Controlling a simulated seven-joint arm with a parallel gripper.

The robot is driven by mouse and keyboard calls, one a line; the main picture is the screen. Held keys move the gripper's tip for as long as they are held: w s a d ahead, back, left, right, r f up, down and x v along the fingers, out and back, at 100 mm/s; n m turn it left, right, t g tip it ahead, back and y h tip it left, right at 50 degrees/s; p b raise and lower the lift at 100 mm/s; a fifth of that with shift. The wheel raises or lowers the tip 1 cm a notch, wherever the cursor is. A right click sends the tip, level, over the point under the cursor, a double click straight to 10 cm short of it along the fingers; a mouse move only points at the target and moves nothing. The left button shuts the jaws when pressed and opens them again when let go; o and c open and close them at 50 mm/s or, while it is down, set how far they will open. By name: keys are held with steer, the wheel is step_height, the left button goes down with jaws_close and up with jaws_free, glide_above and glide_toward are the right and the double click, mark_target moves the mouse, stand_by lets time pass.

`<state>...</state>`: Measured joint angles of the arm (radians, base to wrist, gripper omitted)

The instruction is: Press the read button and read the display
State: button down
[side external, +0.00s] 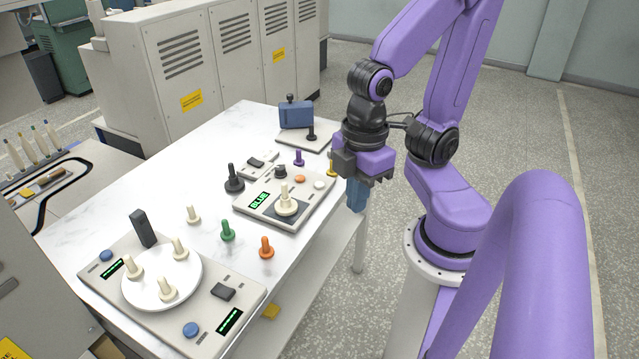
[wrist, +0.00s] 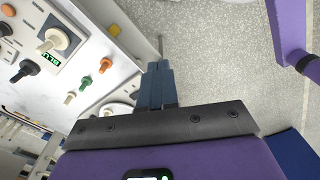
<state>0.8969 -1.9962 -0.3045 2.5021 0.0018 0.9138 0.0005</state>
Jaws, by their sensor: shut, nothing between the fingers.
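The grey reader box (side external: 250,216) stands near the right edge of the white table. Its display (side external: 259,200) shows green letters that read BLUE. A cream bobbin (side external: 286,200) stands upright on the box's dark pad. An orange button (side external: 300,178) and a pale button (side external: 320,185) sit on its far part; no label is legible. In the wrist view the display (wrist: 50,58) and orange button (wrist: 8,10) are at upper left. My gripper (side external: 355,208) is shut and empty, pointing down to the right of the box, apart from it. Its blue fingers also show in the wrist view (wrist: 157,66).
Green (side external: 228,231), orange (side external: 266,248), purple (side external: 299,157) and black (side external: 234,180) bobbins stand around the box. A larger panel (side external: 230,325) with a white disc (side external: 190,283) is nearer. A blue block (side external: 296,115) stands at the far end. Floor is clear to the right.

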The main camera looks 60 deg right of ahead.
steer(key=shift+w, duration=0.1)
stand_by(0.3)
steer(key=w+d+f+m+g+y, duration=0.2)
steer(key=w+f+m+g+y, duration=0.1)
steer(key=w+m, duration=0.65)
steer(key=m+t+y, duration=0.3)
steer(key=m+t, duration=0.7)
steer(key=m, duration=1.2)
glide_above(323, 183)
step_height(323, 183, down, 8)
steer(key=shift+a, duration=0.1)
steer(key=shift+f, duration=4.3)
steer(key=shift+f, duration=0.2)
